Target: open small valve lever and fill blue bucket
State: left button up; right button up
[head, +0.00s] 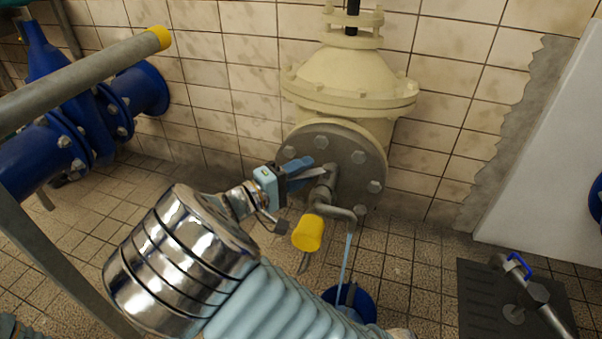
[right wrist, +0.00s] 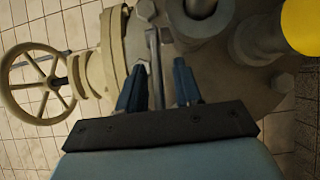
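The small valve lever, a thin grey bar (right wrist: 155,68), stands between my two blue fingertips in the right wrist view, closer to the left one. My right gripper (head: 302,172) is at the small pipe (head: 326,188) on the round grey flange. In the right wrist view the gripper (right wrist: 160,88) shows its fingers apart, with a gap beside the lever. I cannot tell whether a finger touches it. A light blue stream (head: 345,262) runs from the bent spout (head: 340,213) down into the blue bucket (head: 368,304). My arm hides part of the bucket. My left gripper is not in view.
A yellow cap (head: 308,233) sits beside the spout. The big cream valve (head: 350,75) stands against the tiled wall. Blue pipes (head: 85,115) and a grey rail (head: 85,72) are at the left. A blue-handled pipe fitting (head: 517,266) stands over a dark floor plate (head: 480,300).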

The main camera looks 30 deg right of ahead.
grip_shut()
dwell(0.3)
jog(key=shift+s+a+r+n+t+p, duration=0.15)
jog(key=shift+s+n+t+p, duration=0.15)
jog(key=shift+n+t+p, duration=0.45)
jog(key=shift+s+n+t+y, duration=0.25)
jog(key=shift+n+t+y, duration=0.1)
jog(key=shift+t, duration=0.6)
jog(key=shift+f, duration=0.2)
grip_release()
